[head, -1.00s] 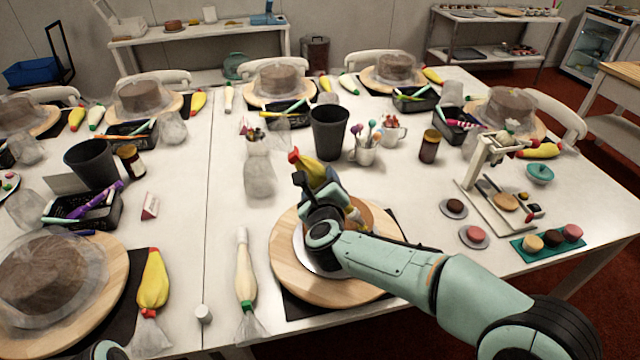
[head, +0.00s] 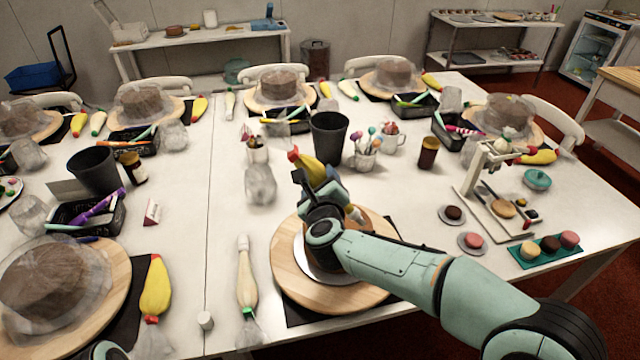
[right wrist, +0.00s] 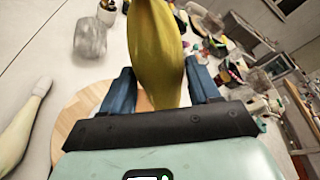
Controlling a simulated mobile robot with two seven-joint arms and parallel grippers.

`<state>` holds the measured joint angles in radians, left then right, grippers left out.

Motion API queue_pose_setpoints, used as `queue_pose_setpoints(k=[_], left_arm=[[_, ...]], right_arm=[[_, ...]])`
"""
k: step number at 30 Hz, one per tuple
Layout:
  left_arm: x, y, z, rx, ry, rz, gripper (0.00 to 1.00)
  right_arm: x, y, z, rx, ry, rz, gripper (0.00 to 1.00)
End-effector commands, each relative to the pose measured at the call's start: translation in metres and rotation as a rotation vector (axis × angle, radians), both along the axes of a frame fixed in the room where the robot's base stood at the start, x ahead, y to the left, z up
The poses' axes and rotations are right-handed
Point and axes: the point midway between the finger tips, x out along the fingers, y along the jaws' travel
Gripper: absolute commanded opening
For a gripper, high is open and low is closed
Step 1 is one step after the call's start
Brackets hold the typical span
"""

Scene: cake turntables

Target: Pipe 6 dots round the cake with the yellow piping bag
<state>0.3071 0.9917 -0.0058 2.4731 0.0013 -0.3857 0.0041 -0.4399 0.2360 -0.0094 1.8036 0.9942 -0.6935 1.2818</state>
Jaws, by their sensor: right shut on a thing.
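The yellow piping bag (head: 314,171) with a red end is held tilted in my right gripper (head: 332,197), over the cake. It also shows in the right wrist view (right wrist: 157,50), between the blue fingers of my right gripper (right wrist: 160,92), which is shut on it. The brown cake (head: 375,228) sits on a silver board (head: 312,267) on a round wooden turntable (head: 287,275). My gripper and forearm hide much of the cake. I cannot make out any dots on it.
A cream piping bag (head: 246,275) lies left of the turntable, near a small white cap (head: 205,320). A dark cup (head: 328,137) and a clear crumpled bag (head: 260,184) stand behind. A macaron tray (head: 546,250) lies to the right. Another yellow bag (head: 155,288) lies at left.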

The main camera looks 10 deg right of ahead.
Motion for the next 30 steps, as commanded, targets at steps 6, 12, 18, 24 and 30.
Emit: queue_pose_setpoints(k=[6, 12, 18, 24, 30], left_arm=[[0.0, 0.0, -0.001, 0.0, 0.0, 0.0, 0.61], [0.0, 0.0, -0.001, 0.0, 0.0, 0.0, 0.61], [-0.001, 0.0, -0.003, 0.0, 0.001, 0.001, 0.61], [-0.005, 0.0, -0.015, 0.0, 0.006, 0.0, 0.61], [-0.008, 0.0, -0.026, 0.0, 0.01, 0.0, 0.61]], right_arm=[[0.01, -0.002, -0.002, 0.0, 0.001, -0.002, 0.5], [0.05, -0.009, -0.006, 0.001, 0.002, -0.005, 0.5], [0.069, -0.013, -0.01, -0.002, 0.0, 0.0, 0.5], [0.069, -0.014, -0.023, -0.002, 0.0, 0.0, 0.5], [0.069, -0.013, -0.036, -0.001, 0.0, 0.0, 0.5]])
